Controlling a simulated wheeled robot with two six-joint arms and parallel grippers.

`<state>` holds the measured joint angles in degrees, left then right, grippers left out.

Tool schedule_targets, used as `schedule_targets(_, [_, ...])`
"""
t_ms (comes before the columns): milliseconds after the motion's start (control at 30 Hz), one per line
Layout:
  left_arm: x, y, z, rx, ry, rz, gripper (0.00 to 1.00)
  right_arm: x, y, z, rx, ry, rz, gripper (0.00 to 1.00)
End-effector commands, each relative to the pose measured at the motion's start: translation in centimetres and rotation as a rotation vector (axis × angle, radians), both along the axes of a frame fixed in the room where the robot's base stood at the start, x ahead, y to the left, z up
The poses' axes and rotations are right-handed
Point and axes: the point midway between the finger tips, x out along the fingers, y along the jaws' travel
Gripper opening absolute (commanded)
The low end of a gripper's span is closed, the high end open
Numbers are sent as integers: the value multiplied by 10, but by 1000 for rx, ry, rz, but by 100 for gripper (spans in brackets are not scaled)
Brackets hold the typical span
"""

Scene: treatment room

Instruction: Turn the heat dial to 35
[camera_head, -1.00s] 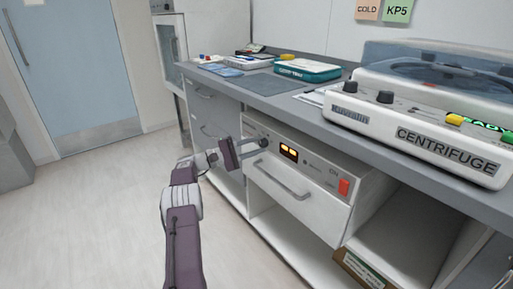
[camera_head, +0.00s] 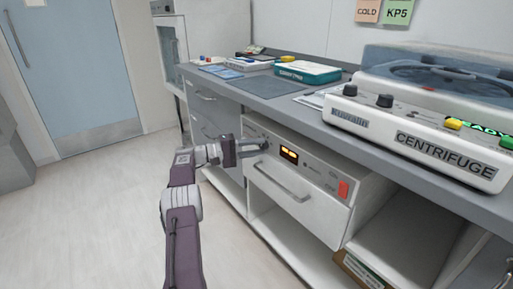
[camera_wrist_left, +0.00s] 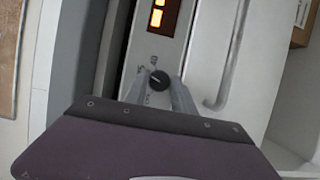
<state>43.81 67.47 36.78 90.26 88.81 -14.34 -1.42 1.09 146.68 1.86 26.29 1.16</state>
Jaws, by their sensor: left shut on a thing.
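The heat dial (camera_wrist_left: 159,80) is a small black round knob with a pale pointer line on the light front panel of the heater unit below the counter. My left gripper (camera_wrist_left: 157,84) has one finger on each side of the dial and is shut on it. In the head view my left gripper (camera_head: 263,144) reaches the panel from the left, and its fingers mostly hide the dial there. The orange lit display (camera_head: 289,154) is right of the dial; its digits are too small to read. My right gripper is not in view.
The unit has a drawer handle (camera_head: 280,183) and a red switch (camera_head: 343,189). The counter (camera_head: 300,113) overhangs it and carries a centrifuge (camera_head: 420,125) and a teal-and-white box (camera_head: 308,72). An open shelf lies below. The floor (camera_head: 90,210) at left is clear.

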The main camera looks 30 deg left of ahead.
Motion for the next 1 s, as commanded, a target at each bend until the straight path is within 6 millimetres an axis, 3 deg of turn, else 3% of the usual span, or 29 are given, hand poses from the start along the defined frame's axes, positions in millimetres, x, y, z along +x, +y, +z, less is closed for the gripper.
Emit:
schedule_targets(233, [0, 0, -1, -1, 2, -1, 0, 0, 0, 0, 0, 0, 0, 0])
schedule_targets(267, [0, 0, -1, -1, 2, -1, 33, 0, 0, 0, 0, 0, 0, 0])
schedule_targets(333, [0, 0, -1, -1, 1, -1, 52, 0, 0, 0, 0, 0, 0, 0])
schedule_targets(667, [-2, 2, 1, -1, 1, 0, 52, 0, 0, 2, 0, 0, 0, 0])
schedule_targets(1000, [-49, 50, 4, -2, 2, 3, 52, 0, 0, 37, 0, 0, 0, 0])
